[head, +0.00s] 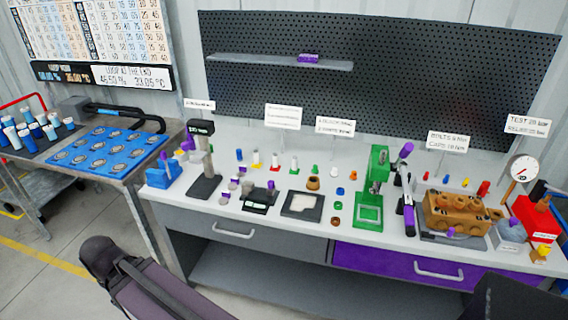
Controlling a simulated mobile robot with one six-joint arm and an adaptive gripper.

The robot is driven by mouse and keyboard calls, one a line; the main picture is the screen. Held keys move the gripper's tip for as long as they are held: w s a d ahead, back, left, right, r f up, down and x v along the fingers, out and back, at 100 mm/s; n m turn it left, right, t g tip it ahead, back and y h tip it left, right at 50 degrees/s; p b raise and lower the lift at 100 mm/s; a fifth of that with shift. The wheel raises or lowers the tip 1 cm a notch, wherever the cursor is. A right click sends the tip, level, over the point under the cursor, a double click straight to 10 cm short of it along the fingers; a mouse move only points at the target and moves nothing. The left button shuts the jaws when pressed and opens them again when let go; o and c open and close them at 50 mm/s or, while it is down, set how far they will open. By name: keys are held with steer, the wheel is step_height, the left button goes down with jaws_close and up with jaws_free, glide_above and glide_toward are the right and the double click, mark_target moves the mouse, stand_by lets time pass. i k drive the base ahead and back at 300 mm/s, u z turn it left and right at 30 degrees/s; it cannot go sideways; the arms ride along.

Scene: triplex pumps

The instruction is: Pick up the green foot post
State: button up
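A small white post with a green foot (294,167) stands upright in the row of small posts along the back of the bench, in front of the label cards. A second small green piece (315,170) stands just to its right; it is too small to tell its exact shape. Parts of my arm show dark at the bottom left of the head view, well in front of the bench and apart from both pieces. My gripper's fingers are not visible.
Similar posts with a red foot (275,162) and a yellow foot (256,160) stand to the left. A brown pot (313,184), a black framed tray (302,206) and a green press (376,182) stand close by. The brown pump block (460,210) is farther right.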

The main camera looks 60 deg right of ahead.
mark_target(293, 169)
steer(key=z, duration=0.05)
steer(key=i, duration=0.85)
steer(key=z, duration=0.8)
steer(key=k, duration=0.2)
steer(key=z, duration=2.7)
